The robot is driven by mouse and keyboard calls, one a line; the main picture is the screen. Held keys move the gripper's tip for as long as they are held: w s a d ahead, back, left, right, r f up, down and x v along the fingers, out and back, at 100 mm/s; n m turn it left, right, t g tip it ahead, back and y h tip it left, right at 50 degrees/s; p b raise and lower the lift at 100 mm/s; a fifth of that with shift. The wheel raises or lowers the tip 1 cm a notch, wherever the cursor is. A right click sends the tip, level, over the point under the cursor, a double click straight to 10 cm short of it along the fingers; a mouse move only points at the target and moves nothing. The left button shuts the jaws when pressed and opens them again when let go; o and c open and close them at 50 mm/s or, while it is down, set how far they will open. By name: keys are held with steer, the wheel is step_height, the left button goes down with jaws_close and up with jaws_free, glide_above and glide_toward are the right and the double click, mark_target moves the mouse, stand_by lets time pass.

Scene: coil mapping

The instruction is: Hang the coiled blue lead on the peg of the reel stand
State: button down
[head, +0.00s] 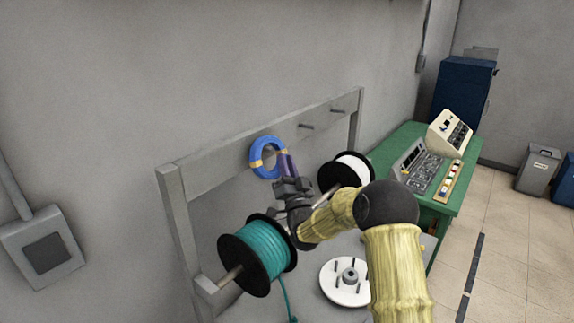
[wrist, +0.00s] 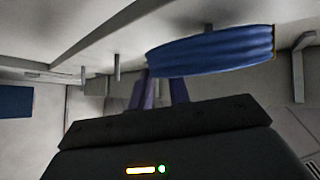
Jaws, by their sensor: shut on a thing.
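The coiled blue lead (head: 257,148), a ring with yellow ties, is upright in front of the top rail of the reel stand (head: 215,157). My gripper (head: 284,163) is shut on the coil's right side with its purple fingers. In the wrist view the coil (wrist: 215,52) shows edge-on beyond the fingertips (wrist: 163,82), close to the rail. Two bare pegs (head: 307,127) (head: 338,111) stick out of the rail to the right of the coil.
A teal cable reel (head: 262,252) and a white reel (head: 350,169) sit on a rod below the rail, close to my arm. A white disc (head: 340,290) lies lower down. A green bench (head: 455,205) with instruments stands at the right. Open floor lies beyond.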

steer(key=c, duration=1.2)
jaws_free()
steer(key=shift+c, duration=0.2)
steer(key=shift+s+f, duration=0.1)
steer(key=b+v, duration=0.8)
steer(key=v, duration=0.9)
